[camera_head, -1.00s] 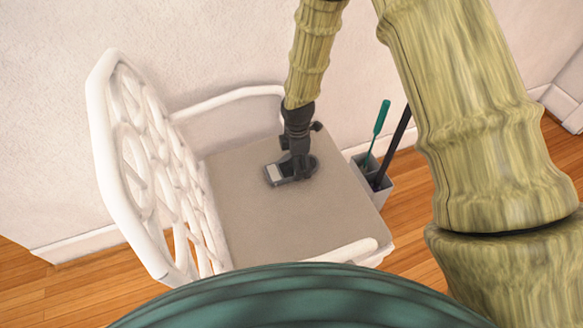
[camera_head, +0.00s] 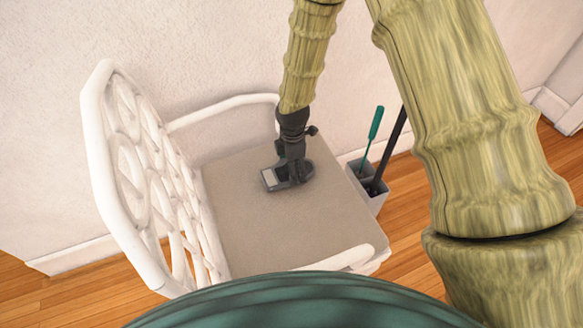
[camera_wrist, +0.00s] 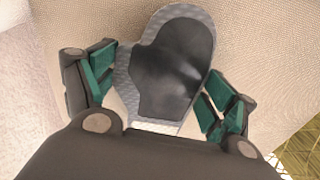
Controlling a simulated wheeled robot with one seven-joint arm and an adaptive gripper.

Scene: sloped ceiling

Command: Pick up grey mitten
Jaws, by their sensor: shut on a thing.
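The grey mitten (camera_head: 272,181) lies on the beige seat of the white chair, toward the wall. In the wrist view the mitten (camera_wrist: 175,65) has a dark smooth palm and a lighter patterned edge, with its rounded end pointing away from my gripper. My gripper (camera_head: 293,172) is down at the mitten from above and shut on it. In the wrist view the green-padded fingers of my gripper (camera_wrist: 160,95) stand on either side of the mitten's lower part. The mitten looks still at seat level.
The chair (camera_head: 240,225) has a lattice back on the left and armrests at the far and near sides. A grey holder (camera_head: 372,192) with a green-handled tool and a dark stick stands right of the seat. The wall is close behind.

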